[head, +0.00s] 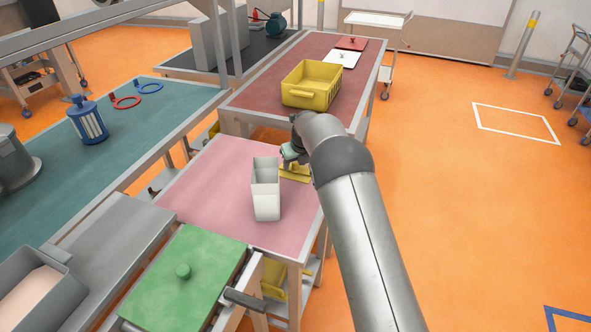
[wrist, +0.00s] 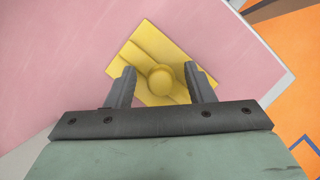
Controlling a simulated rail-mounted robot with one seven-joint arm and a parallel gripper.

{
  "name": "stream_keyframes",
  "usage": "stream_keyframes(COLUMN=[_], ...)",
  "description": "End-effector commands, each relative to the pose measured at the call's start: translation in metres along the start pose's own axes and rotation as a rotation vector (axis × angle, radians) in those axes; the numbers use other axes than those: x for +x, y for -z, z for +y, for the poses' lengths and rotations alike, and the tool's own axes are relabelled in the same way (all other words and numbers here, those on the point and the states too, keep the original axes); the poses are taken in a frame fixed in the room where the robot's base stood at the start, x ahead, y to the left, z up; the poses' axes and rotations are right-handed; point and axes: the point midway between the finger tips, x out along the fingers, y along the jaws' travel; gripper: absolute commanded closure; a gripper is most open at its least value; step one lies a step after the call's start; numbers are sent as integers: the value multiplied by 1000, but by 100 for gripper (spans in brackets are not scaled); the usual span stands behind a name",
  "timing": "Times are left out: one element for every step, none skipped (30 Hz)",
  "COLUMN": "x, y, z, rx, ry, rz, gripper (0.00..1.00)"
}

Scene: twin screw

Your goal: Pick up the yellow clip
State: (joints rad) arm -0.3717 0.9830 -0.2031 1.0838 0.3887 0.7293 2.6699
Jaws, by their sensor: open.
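The yellow clip (wrist: 146,55) is a flat yellow piece with a round knob (wrist: 160,77) on it. It lies on the pink table top (head: 221,190) near the right edge, turned at an angle in the wrist view. In the head view the clip (head: 296,172) is partly hidden by my arm. My gripper (wrist: 160,88) is open above the clip, with one finger on each side of the knob in the wrist view. I see no contact between the fingers and the knob, and the height gap cannot be judged. In the head view the fingertips are hidden.
A tall white open container (head: 266,200) stands on the pink table, left of my gripper. A yellow crate (head: 312,86) sits on the dark red table behind. A green lid with a knob (head: 187,285) is in front. The pink table's left part is clear.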

Motion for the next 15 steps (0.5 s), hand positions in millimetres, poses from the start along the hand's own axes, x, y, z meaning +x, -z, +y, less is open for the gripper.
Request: stream_keyframes(x=[0,0,0,0,0,0,0,0,0,0,0,0,0,0,-1], y=[0,0,0,0,0,0,0,0,0,0,0,0,0,0,0], z=[0,0,0,0,0,0,0,0,0,0,0,0,0,0,0], rx=[0,0,0,0,0,0,0,0,0,0,0,0,0,0,-1], ry=[0,0,0,0,0,0,0,0,0,0,0,0,0,0,0], rz=[0,0,0,0,0,0,0,0,0,0,0,0,0,0,0], gripper=[52,52,63,71,79,91,99,100,100,100,100,100,100,100,100])
